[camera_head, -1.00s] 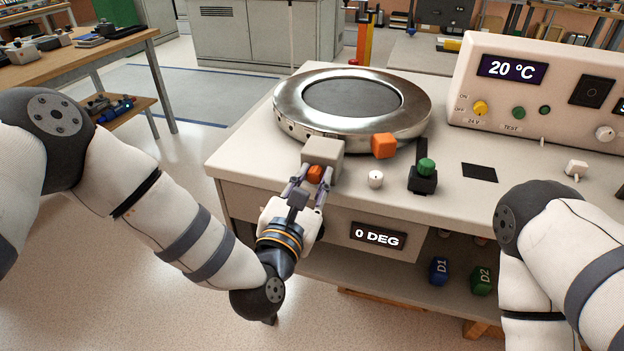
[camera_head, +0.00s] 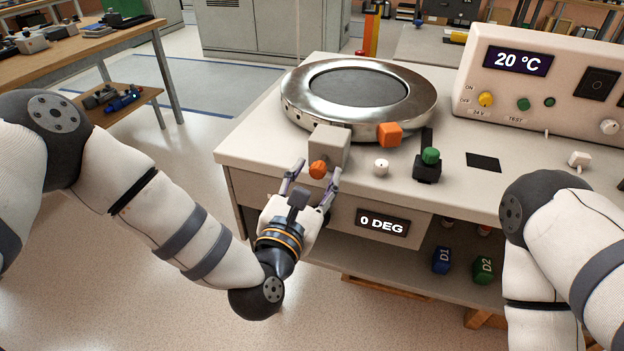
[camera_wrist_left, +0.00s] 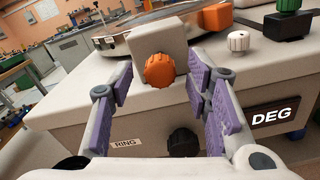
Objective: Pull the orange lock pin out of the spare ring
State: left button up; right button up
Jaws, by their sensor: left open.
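The orange lock pin (camera_head: 318,170) shows as a ribbed round knob on the front face of a grey block (camera_head: 329,146). The block sits at the front edge of the shiny metal ring (camera_head: 300,117), which lies flat on the bench. My left gripper (camera_head: 313,177) is open and empty in front of the block, its fingers spread to either side of the knob. In the left wrist view the knob (camera_wrist_left: 159,70) sits between the two purple finger pads, with gaps on both sides. The pin's shaft is hidden. My right gripper is out of view.
An orange cube (camera_head: 389,134), a white knob (camera_head: 381,167) and a green-topped black switch (camera_head: 428,166) stand right of the block. A control panel (camera_head: 535,85) stands at the back right. A dark knob (camera_wrist_left: 183,142) juts from the bench front below the pin.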

pick_arm(q)
jog(key=v, duration=1.2)
jog(key=s+a+f+m+g+y+p, duration=0.1)
jog(key=s+a+f+m+g, duration=0.1)
jog(key=s+f+m+g, duration=0.55)
jog(key=s+a+f+m+g+p, duration=0.1)
jog(key=s+a+f+m+g, duration=0.3)
jog(key=s+f+m, duration=0.6)
jog(key=s+a+f+m+g+y, duration=0.2)
jog(key=s+a+m+g, duration=0.2)
jog(key=s, duration=0.4)
jog(key=s+a+f+m+g+y, duration=0.2)
jog(key=s+a+m+g, duration=0.2)
jog(key=s+a+m, duration=0.3)
jog(key=shift+s+a+y, duration=0.3)
jog(key=shift+s+a, duration=0.4)
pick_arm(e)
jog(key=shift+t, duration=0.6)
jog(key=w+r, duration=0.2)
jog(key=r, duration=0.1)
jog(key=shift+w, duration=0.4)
pick_arm(q)
jog(key=shift+w+d+m, duration=0.1)
jog(key=shift+m, duration=0.15)
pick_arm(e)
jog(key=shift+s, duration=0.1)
